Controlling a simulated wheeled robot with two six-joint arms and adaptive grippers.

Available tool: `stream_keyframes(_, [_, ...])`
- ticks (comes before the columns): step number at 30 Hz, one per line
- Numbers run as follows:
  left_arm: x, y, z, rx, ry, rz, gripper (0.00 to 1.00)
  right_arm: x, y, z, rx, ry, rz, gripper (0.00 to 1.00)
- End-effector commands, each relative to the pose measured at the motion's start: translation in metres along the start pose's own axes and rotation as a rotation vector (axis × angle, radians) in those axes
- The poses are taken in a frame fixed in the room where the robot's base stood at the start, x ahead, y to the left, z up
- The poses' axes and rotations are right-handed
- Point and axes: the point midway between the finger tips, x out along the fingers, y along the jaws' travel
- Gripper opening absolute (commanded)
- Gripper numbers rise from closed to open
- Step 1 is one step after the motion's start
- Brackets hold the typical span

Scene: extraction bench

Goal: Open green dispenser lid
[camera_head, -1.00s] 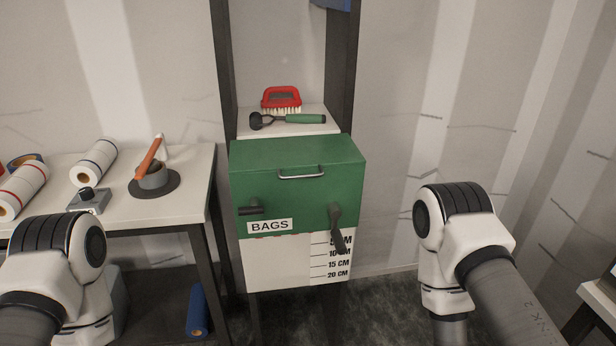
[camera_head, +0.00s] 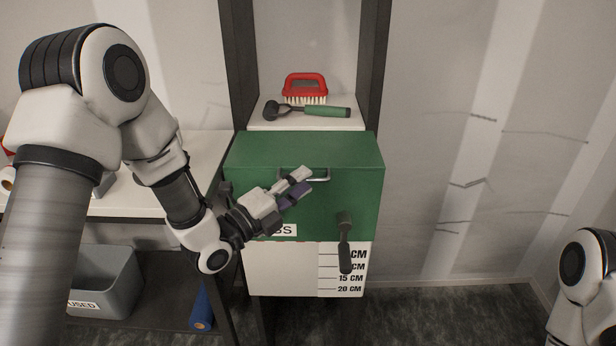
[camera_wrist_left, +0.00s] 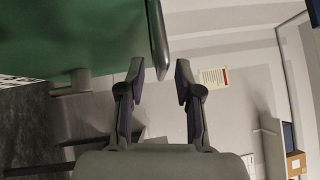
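The green dispenser (camera_head: 340,205) stands in the middle of the head view, and its lid (camera_head: 300,150) looks shut. A metal bar handle (camera_head: 320,179) sits on the upper front of the box. My left gripper (camera_head: 303,182) is in front of the box at the handle's left part. In the left wrist view my left gripper (camera_wrist_left: 160,75) has its two fingers apart with nothing between them. There the handle (camera_wrist_left: 157,40) is just ahead of the fingertips, and the green dispenser (camera_wrist_left: 70,40) fills the upper left. My right gripper is out of view.
A red brush (camera_head: 305,88) and a green-handled tool (camera_head: 325,111) lie on the shelf above. A grey bin (camera_head: 105,280) stands low at left.

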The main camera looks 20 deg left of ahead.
Motion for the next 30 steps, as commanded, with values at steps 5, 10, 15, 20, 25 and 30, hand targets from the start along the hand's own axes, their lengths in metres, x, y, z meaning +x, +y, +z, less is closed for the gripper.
stream_keyframes(5, [0.018, -0.001, 0.0, 0.0, 0.0, 0.0, 0.34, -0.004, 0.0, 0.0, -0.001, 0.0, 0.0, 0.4])
stream_keyframes(10, [0.019, 0.001, 0.0, -0.002, -0.001, 0.001, 0.34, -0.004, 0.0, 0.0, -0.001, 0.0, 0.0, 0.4])
stream_keyframes(15, [0.018, 0.001, 0.0, -0.002, -0.001, 0.001, 0.0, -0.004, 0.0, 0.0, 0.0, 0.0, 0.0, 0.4])
stream_keyframes(20, [0.018, 0.001, 0.0, -0.002, -0.001, 0.002, 0.0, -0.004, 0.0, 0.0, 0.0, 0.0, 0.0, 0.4])
stream_keyframes(25, [0.018, -0.002, 0.001, -0.008, -0.001, 0.007, 0.0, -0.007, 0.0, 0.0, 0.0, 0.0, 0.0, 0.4])
stream_keyframes(30, [0.021, -0.014, 0.003, -0.034, -0.001, 0.033, 0.0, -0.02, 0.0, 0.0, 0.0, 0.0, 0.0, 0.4])
